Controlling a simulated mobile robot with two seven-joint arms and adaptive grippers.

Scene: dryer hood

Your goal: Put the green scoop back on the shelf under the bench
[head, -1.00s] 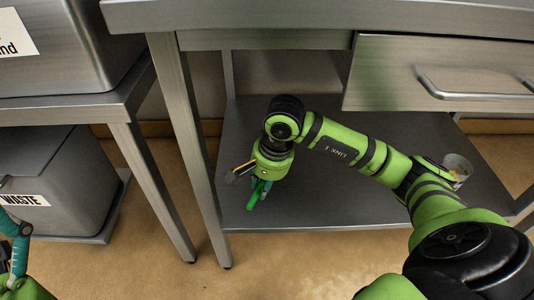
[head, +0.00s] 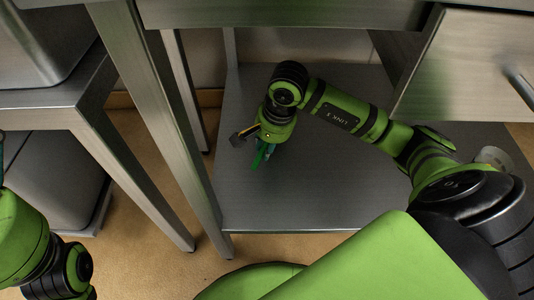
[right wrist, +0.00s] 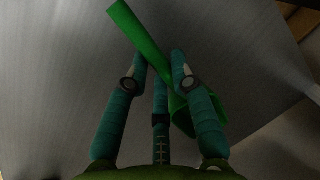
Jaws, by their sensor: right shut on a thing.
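The green scoop (head: 257,160) is in my right gripper (head: 264,152), over the left part of the grey metal shelf (head: 330,195) under the bench (head: 280,14). In the right wrist view, the fingers of my right gripper (right wrist: 160,66) are closed around the scoop. Its flat handle (right wrist: 134,30) sticks out past the fingertips to the upper left, and its bowl (right wrist: 206,104) is partly hidden behind the right finger. I cannot tell whether the scoop touches the shelf. Only a teal sliver of my left gripper shows at the left edge of the head view.
A bench leg (head: 165,125) stands left of my right gripper. A drawer (head: 465,70) hangs above the shelf at the right. A light cup (head: 492,157) stands at the shelf's right, beyond my arm. The shelf around the scoop looks clear.

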